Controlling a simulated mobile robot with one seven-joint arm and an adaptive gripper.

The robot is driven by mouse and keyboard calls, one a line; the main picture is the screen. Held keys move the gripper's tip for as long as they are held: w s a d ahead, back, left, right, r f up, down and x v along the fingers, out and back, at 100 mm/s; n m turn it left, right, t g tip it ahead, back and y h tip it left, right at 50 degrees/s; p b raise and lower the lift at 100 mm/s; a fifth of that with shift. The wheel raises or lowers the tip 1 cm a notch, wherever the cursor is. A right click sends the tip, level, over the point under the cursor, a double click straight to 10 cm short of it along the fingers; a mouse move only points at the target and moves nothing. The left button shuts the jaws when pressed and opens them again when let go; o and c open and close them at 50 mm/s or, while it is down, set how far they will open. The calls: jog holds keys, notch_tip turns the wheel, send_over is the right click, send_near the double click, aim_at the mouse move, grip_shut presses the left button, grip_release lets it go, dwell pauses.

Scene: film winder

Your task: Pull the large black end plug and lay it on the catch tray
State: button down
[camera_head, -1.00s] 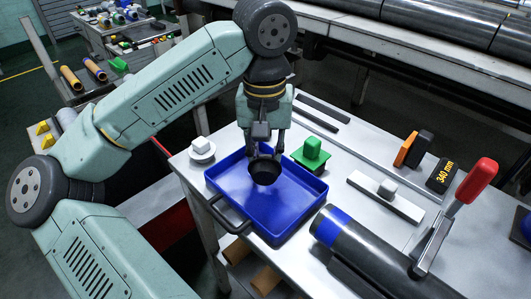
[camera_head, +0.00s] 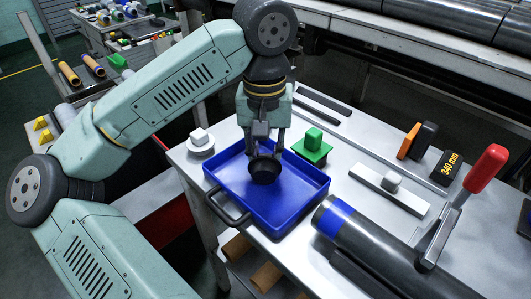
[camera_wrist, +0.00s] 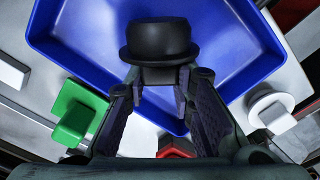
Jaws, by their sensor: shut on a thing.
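The large black end plug (camera_head: 264,172) is a round, flanged cup shape over the blue catch tray (camera_head: 300,216). My gripper (camera_head: 266,150) points down into the tray and is shut on the plug. In the wrist view the plug (camera_wrist: 158,38) sits at the fingertips of my gripper (camera_wrist: 158,82), with the blue tray floor (camera_wrist: 80,28) behind it. I cannot tell whether the plug touches the tray floor. The dark tube (camera_head: 365,235) with a blue band lies right of the tray, its near end bare.
A green block (camera_head: 313,140) and a white knob on a round base (camera_head: 200,142) stand behind the tray. A white bar with a knob (camera_head: 388,192), a red-handled lever (camera_head: 486,168) and a black "340 mm" block (camera_head: 446,168) are to the right. The tray handle (camera_head: 228,212) overhangs the table edge.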

jog(key=shift+f+b, duration=0.35)
jog(key=shift+f, duration=0.15)
jog(key=c, duration=1.3)
grip_release()
jog(key=o, duration=1.3)
jog(key=shift+r, duration=0.15)
jog(key=shift+r+p, duration=0.95)
jog(key=shift+r, duration=0.45)
jog(key=shift+r, duration=0.1)
